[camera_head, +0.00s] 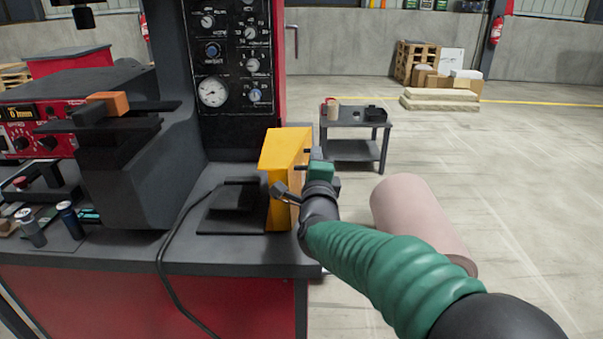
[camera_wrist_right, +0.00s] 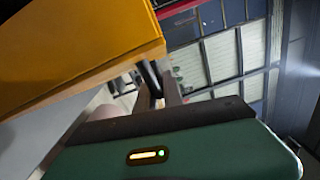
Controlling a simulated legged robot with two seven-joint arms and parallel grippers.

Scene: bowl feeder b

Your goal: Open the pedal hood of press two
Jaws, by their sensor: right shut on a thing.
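The yellow pedal hood (camera_head: 287,160) stands tilted up on its edge at the front right corner of the grey-topped bench. Its broad face is turned to the right. The dark pedal base (camera_head: 235,208) lies uncovered to its left, with a black cable running from it. My right gripper (camera_head: 294,172) is at the right side of the hood and shut on it; the exact contact is partly hidden. In the right wrist view the hood (camera_wrist_right: 75,50) fills the upper left, beside the gripper fingers (camera_wrist_right: 158,75). My left gripper is not in view.
The press column with its gauge panel (camera_head: 232,65) rises behind the hood. A black machine with an orange block (camera_head: 108,103) stands at left. A small grey table (camera_head: 352,145) is behind, with open floor around.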

